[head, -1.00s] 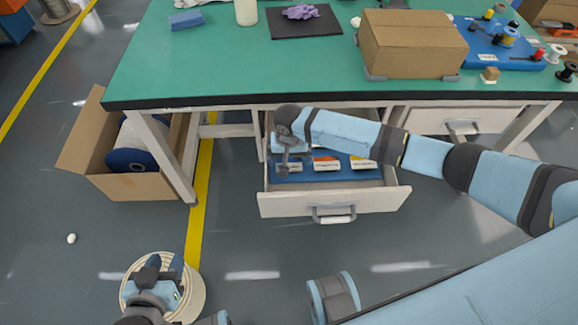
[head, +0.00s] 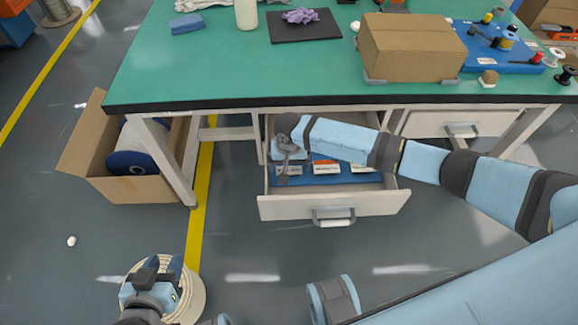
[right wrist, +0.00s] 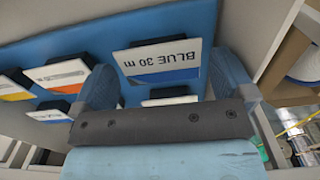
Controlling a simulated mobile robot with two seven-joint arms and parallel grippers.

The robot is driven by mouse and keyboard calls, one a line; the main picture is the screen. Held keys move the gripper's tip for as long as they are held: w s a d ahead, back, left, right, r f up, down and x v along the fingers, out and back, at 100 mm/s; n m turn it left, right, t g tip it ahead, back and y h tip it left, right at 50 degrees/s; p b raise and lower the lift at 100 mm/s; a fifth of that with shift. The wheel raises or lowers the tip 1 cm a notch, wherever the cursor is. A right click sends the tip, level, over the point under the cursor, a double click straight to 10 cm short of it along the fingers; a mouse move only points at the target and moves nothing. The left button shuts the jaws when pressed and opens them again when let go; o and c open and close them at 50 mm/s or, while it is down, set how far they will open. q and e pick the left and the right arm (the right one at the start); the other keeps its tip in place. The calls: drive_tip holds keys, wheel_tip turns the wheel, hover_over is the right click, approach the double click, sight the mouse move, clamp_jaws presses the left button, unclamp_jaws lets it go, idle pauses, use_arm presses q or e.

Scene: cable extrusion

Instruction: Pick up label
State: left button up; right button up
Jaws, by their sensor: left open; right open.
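A white label (right wrist: 165,60) printed "BLUE 30 m" stands in a dark holder on a blue tray (right wrist: 108,35) in the right wrist view. My right gripper (right wrist: 163,75) is open, with one finger on each side of this label; I cannot tell if they touch it. In the head view my right gripper (head: 288,168) is inside the open drawer (head: 290,207), at its left part. An orange-and-white label (head: 325,167) sits to its right. My left gripper (head: 163,268) is open and empty over a pale round spool (head: 194,298) on the floor.
The green workbench (head: 210,70) stands above the drawer and carries a cardboard box (head: 412,48). An open carton with a spool (head: 130,162) is left of the drawer. Other labels stand at the left in the right wrist view, including an orange-striped one (right wrist: 60,75).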

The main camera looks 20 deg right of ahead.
drive_tip(key=shift+f, duration=0.1)
drive_tip(key=c, duration=0.6)
